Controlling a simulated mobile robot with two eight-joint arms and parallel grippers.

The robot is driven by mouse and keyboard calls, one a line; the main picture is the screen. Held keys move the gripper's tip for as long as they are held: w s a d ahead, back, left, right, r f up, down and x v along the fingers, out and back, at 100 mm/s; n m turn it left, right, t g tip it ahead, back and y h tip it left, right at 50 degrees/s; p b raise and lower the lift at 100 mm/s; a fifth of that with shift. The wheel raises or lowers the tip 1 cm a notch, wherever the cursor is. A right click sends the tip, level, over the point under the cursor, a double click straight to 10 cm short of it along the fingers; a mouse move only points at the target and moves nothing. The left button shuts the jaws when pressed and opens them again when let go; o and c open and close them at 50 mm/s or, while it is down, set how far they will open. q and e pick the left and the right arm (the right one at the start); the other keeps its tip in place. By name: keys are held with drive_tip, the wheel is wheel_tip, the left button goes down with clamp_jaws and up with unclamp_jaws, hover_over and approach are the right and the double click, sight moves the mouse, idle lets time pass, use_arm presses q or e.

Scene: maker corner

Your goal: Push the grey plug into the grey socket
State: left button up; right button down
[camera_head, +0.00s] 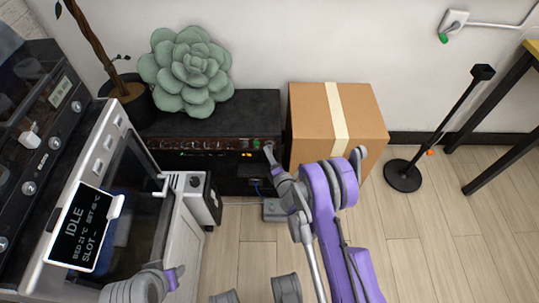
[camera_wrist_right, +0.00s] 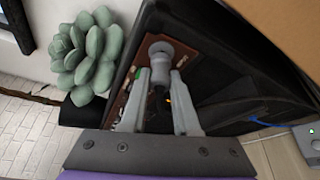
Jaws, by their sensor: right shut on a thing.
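The grey plug (camera_wrist_right: 162,68) is between my right gripper's fingertips (camera_wrist_right: 159,80), with a dark cable end trailing back between the fingers. Its front end meets a rounded grey piece (camera_wrist_right: 160,47), apparently the grey socket, on the reddish-brown panel of a black box. I cannot tell where plug ends and socket begins, or how deep the plug sits. In the head view, my right gripper (camera_head: 271,158) is at the right end of the black box's panel (camera_head: 205,144); the fingers largely hide plug and socket there. My left gripper is not clearly in view.
A cardboard box (camera_head: 315,128) stands close right of the black box. A green succulent (camera_head: 188,72) sits on top. A printer with a screen (camera_head: 85,228) is at left. A small grey box (camera_head: 274,211) lies on the floor. A black stand (camera_head: 403,176) is at right.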

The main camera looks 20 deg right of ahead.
use_arm(q)
drive_tip(key=shift+w+f+b, duration=0.1)
drive_tip(key=shift+f+b, duration=0.35)
drive_tip(key=shift+f, duration=0.15)
idle(1.2)
drive_tip(key=shift+f, duration=0.2)
use_arm(e)
drive_tip(key=shift+w+d, duration=0.15)
drive_tip(key=shift+w, duration=0.4)
drive_tip(key=c, duration=0.6)
unclamp_jaws()
drive_tip(key=shift+s, duration=0.15)
